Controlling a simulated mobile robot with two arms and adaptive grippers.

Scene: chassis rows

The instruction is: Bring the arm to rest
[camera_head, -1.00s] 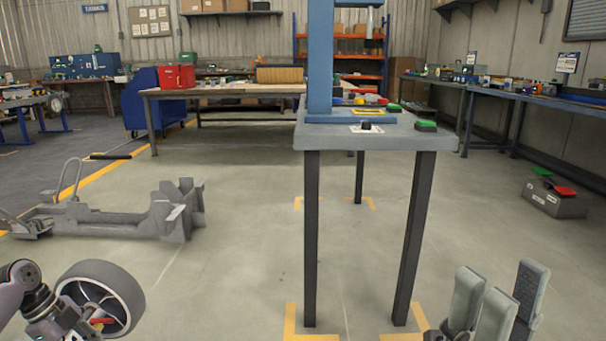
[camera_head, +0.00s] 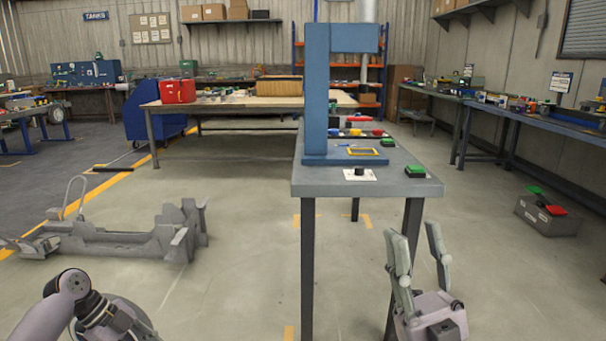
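My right gripper (camera_head: 413,232) stands in front of the table's right front leg with its fingers pointing up. The fingers are spread apart and I see nothing between them. My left arm (camera_head: 68,296) comes in at the lower left, with a dark joint bending to the right. The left fingers cannot be made out. A grey rounded edge (camera_head: 139,313) shows behind that arm, mostly cut off by the frame's bottom.
A grey-topped table (camera_head: 315,180) with a blue press (camera_head: 317,100) stands close ahead, beside my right gripper. A grey chassis frame (camera_head: 125,238) lies on the floor at left. Floor between is clear.

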